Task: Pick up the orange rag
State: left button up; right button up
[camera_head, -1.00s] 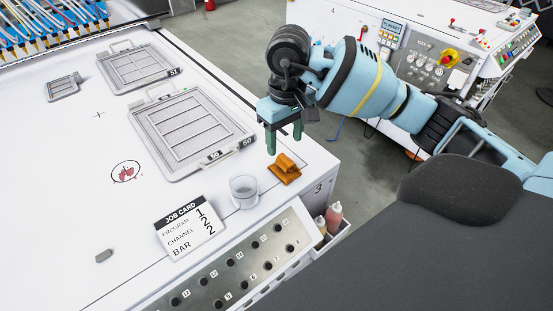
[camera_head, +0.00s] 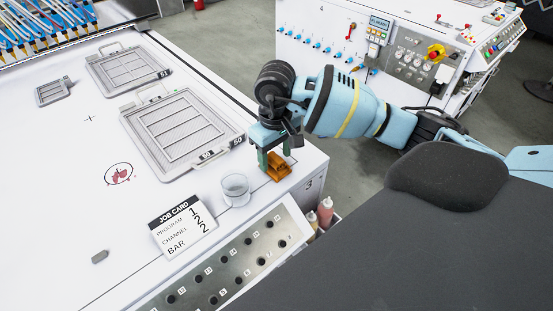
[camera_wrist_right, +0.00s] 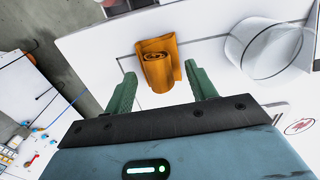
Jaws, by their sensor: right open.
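The orange rag (camera_head: 277,168) lies folded on the white table top near its right edge. It also shows in the right wrist view (camera_wrist_right: 156,62), just beyond the fingertips and between their lines. My right gripper (camera_head: 272,158) is open and right above the rag, its fingers pointing down. In the head view the fingers hide part of the rag. My left gripper is not in view.
A clear glass (camera_head: 235,189) stands just left of the rag. A mesh frame tray (camera_head: 147,143) is to the left. Bottles (camera_head: 325,208) hang at the table's side.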

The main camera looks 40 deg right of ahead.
aim_at(276, 157)
jog(key=shift+f, duration=0.55)
jog(key=c, duration=1.1)
jog(key=shift+o, duration=0.2)
jog(key=shift+r, duration=5)
